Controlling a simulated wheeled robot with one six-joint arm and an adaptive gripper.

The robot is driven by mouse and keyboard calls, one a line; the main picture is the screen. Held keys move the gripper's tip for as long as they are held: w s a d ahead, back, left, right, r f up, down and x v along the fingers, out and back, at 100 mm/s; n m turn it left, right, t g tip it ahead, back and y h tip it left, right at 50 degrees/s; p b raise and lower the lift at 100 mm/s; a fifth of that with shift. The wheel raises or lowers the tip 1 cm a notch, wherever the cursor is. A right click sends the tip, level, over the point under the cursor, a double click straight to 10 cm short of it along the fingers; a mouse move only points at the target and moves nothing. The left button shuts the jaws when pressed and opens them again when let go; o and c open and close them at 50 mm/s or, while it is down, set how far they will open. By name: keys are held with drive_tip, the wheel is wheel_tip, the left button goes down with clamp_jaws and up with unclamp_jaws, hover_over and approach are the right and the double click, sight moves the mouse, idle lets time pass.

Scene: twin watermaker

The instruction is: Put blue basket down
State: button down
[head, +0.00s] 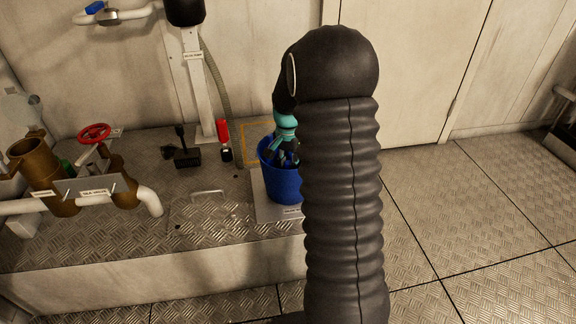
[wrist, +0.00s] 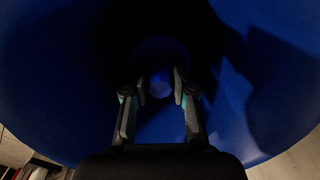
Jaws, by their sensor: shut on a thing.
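The blue basket (head: 283,184) is a round, open-topped blue bucket in the head view. It appears upright at the right end of the raised metal platform, over a pale labelled plate (head: 262,209). My gripper (head: 288,157) reaches down into it from above, partly hidden by my arm. In the wrist view the basket's blue inside (wrist: 265,95) fills most of the picture. The fingers of my gripper (wrist: 160,90) are around a round blue post or knob (wrist: 160,88) inside the basket. Whether the basket's bottom touches the plate is hard to tell.
A red-handled valve (head: 94,133) on brown and white pipes stands at the left of the platform. A black pedal-like device (head: 186,150) and a red-topped item (head: 223,138) stand behind. A low metal handle (head: 208,192) is left of the basket. Open floor (head: 480,215) lies right.

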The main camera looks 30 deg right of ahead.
drive_tip(key=shift+f, duration=0.2)
drive_tip(key=c, duration=0.9)
unclamp_jaws()
drive_tip(key=shift+c, duration=0.2)
drive_tip(key=shift+r, duration=0.1)
wheel_tip(320, 180, up, 11)
drive_tip(key=p, duration=0.2)
drive_tip(key=s+a+r+n+t, duration=0.1)
drive_tip(key=s+a+r+n, duration=0.2)
drive_tip(key=s+a+r, duration=0.4)
drive_tip(key=s+a+r+n+t, duration=0.1)
drive_tip(key=s+a+n, duration=0.3)
drive_tip(key=s, duration=0.6)
drive_tip(key=s+a+r+n+t, duration=0.1)
drive_tip(key=s+a+n+t, duration=0.2)
drive_tip(key=s, duration=0.8)
drive_tip(key=a+n, duration=0.1)
drive_tip(key=a, duration=0.1)
drive_tip(key=shift+a+r+t, duration=0.3)
